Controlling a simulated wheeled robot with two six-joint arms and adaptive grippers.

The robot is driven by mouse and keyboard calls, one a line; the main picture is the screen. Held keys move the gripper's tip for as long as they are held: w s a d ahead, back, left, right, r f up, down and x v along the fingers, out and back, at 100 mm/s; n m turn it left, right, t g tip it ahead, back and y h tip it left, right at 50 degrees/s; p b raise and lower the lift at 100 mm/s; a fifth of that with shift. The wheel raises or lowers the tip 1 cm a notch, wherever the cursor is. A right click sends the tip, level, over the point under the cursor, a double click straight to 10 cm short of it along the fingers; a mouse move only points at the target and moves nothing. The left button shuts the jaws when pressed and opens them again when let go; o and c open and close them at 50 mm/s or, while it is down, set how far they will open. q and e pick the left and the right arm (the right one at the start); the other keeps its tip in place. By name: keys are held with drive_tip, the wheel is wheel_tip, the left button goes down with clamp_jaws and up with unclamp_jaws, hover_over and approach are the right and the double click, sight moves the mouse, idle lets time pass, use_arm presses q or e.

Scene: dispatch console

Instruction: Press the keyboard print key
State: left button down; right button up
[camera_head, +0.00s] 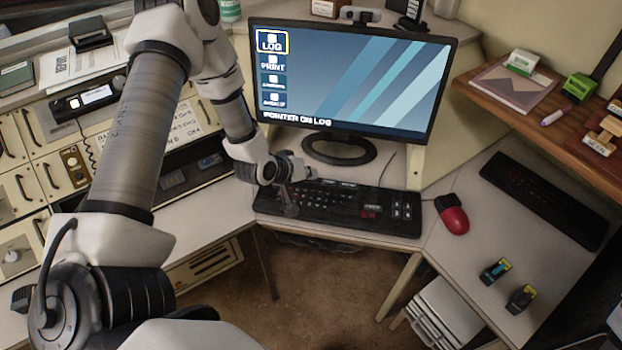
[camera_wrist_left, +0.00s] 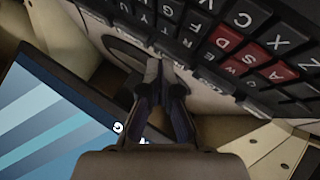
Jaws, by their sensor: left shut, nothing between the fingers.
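The black keyboard (camera_head: 330,213) lies on the desk below the monitor. It also shows in the left wrist view (camera_wrist_left: 215,45), upside down, with red A, S, D and W keys. My left gripper (camera_head: 290,208) is shut and empty over the keyboard's left part. In the left wrist view its fingertips (camera_wrist_left: 163,75) are close together near the keyboard's far edge; I cannot tell whether they touch it. My right gripper is out of view.
The monitor (camera_head: 350,80) shows LOG outlined, PRINT below it, and the text "POINTER ON LOG". A red mouse (camera_head: 452,214) is right of the keyboard. A black strip-like device (camera_head: 545,197) and two small items lie on the right desk. A wooden shelf (camera_head: 540,125) overhangs it.

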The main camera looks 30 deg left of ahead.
use_arm(q)
drive_tip(key=shift+f, duration=0.15)
idle(0.3)
drive_tip(key=shift+r+p, duration=0.6)
drive_tip(key=shift+r, duration=0.25)
wheel_tip(320, 180, up, 5)
drive_tip(key=p, duration=0.4)
idle(0.6)
